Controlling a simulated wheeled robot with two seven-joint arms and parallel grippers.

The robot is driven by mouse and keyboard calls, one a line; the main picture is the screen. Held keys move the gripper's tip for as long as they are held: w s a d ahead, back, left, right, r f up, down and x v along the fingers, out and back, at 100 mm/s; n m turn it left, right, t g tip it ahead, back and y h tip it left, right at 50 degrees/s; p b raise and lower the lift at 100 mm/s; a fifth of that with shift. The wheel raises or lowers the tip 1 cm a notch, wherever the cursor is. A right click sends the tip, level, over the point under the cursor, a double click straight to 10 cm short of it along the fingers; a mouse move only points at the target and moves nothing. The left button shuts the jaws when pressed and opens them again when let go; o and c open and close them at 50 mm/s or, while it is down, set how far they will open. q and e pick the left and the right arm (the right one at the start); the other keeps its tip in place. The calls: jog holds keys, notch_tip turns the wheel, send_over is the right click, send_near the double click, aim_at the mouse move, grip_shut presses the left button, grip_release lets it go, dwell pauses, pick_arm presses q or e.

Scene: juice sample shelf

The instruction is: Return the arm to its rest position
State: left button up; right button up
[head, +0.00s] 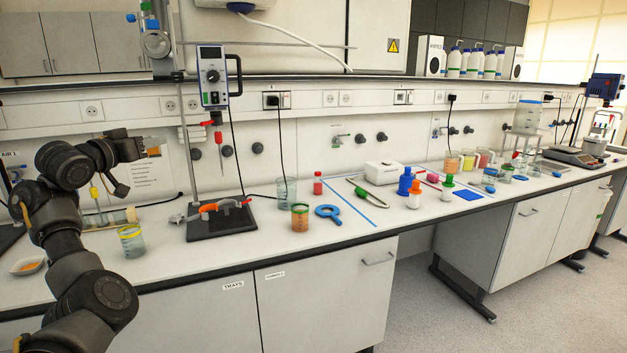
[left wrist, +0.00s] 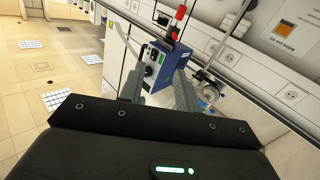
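My left arm comes in from the left of the head view, bent and raised above the left end of the bench (head: 345,241). My left gripper (head: 153,145) is in front of the back panel, above the bench top and clear of the items on it. In the left wrist view the two fingers of this gripper (left wrist: 159,76) stand apart with nothing between them. A blue-sided device (left wrist: 156,66) shows behind the gap. My right arm and right gripper are not in view.
Near my left arm stand a glass beaker with a yellow rim (head: 132,246), a small dish (head: 28,266) and a stand with a dark base (head: 220,225) carrying a stirrer motor (head: 212,76).

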pick_arm(q)
jog(key=s+f+n+g+y, duration=0.1)
jog(key=s+f+g+y, duration=0.15)
jog(key=f, duration=0.95)
jog(key=s+f+g+y, duration=0.1)
jog(key=s+f+y, duration=0.15)
jog(key=f, duration=0.95)
jog(key=s+f+n+g+y, duration=0.15)
jog(key=s+f, duration=0.25)
jog(key=f, duration=0.7)
jog(key=s+d+f+m+g, duration=0.1)
jog(key=s+d+f+g, duration=0.15)
jog(key=s+f, duration=0.65)
jog(key=s+d+f+m+g, duration=0.15)
jog(key=s+d+f, duration=0.25)
jog(key=s+f, duration=0.55)
jog(key=s+d+f+g, duration=0.15)
jog(key=s+d, duration=0.25)
jog(key=s, duration=0.8)
jog(key=s+d+g, duration=0.3)
jog(key=s+d, duration=0.1)
jog(key=s, duration=0.9)
notch_tip(320, 180, down, 25)
jog(key=g, duration=0.1)
jog(key=s+a+f+g, duration=0.1)
jog(key=s+a+f, duration=0.1)
jog(key=s+f, duration=1.5)
jog(key=shift+s+a+f+h, duration=0.15)
jog(key=shift+s+a+h, duration=0.15)
jog(key=shift+s+h, duration=0.05)
